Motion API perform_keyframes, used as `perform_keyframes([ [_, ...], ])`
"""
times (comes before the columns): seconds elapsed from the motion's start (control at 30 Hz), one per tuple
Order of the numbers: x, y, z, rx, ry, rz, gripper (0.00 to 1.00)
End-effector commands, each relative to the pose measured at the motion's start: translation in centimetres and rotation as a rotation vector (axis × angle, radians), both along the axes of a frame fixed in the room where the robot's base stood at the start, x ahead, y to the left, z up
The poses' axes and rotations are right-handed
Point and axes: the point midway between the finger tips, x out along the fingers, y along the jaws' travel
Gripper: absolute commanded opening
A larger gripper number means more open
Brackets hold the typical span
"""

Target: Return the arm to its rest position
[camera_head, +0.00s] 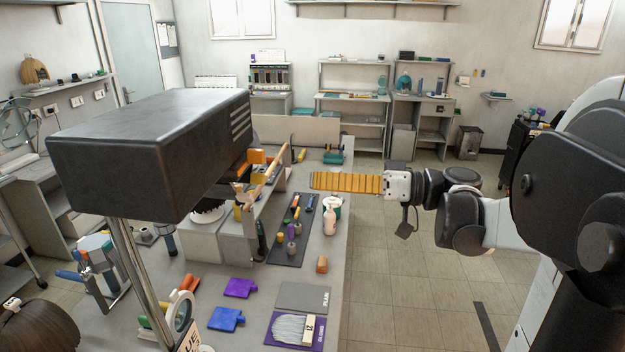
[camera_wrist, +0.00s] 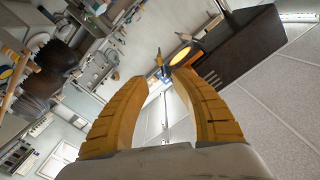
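My gripper (camera_head: 316,181) has two ribbed yellow fingers and points left in the head view, level above the right edge of the workbench. My arm (camera_head: 470,215) reaches in from the right side to hold it there. In the wrist view, the gripper (camera_wrist: 158,76) shows its fingers curving inward with a gap between the tips. Nothing is between them, so it is open and empty.
The grey workbench (camera_head: 338,238) carries a white bottle (camera_head: 331,221), a dark tray mat (camera_head: 290,246), purple and blue pieces and a brush. A large black box-shaped head (camera_head: 150,150) on a post stands at left. Open tiled floor (camera_head: 400,290) lies right of the bench.

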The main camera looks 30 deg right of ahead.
Motion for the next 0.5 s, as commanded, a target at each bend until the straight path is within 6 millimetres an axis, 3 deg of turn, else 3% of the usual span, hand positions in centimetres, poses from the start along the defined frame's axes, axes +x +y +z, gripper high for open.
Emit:
perform_keyframes([
  [0.27,0.1,0.7,-0.7,-0.007,0.025,0.002,0.31],
  [0.37,0.0,3.2,-3.7,-0.045,0.13,0.002,0.31],
  [0.47,-0.9,7.2,-9.4,-0.133,0.32,-0.016,0.31],
  [0.5,-1.7,8.9,-12.4,-0.184,0.406,-0.035,0.31],
])
